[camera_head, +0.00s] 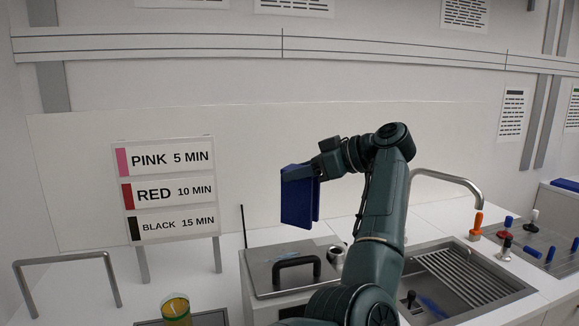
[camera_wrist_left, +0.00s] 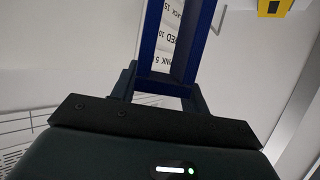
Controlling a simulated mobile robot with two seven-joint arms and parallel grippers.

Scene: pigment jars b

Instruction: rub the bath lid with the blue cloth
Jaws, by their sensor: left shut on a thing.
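The blue cloth (camera_head: 297,203) hangs as a stiff folded sheet from my left gripper (camera_head: 316,170), which is shut on it. In the left wrist view the cloth (camera_wrist_left: 194,42) shows as two blue strips with a gap between them, beyond the fingers (camera_wrist_left: 160,92). My arm hides part of the lid's right side. My right gripper is not in view.
A sink (camera_head: 470,278) with a ribbed drainer lies right of my arm. Small coloured-handled tools (camera_head: 505,245) stand at the right. A sign (camera_head: 170,190) on posts stands back left. A yellow-green jar (camera_head: 176,308) and a metal rail (camera_head: 65,260) are at front left. A thin black rod (camera_head: 243,226) rises by the lid.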

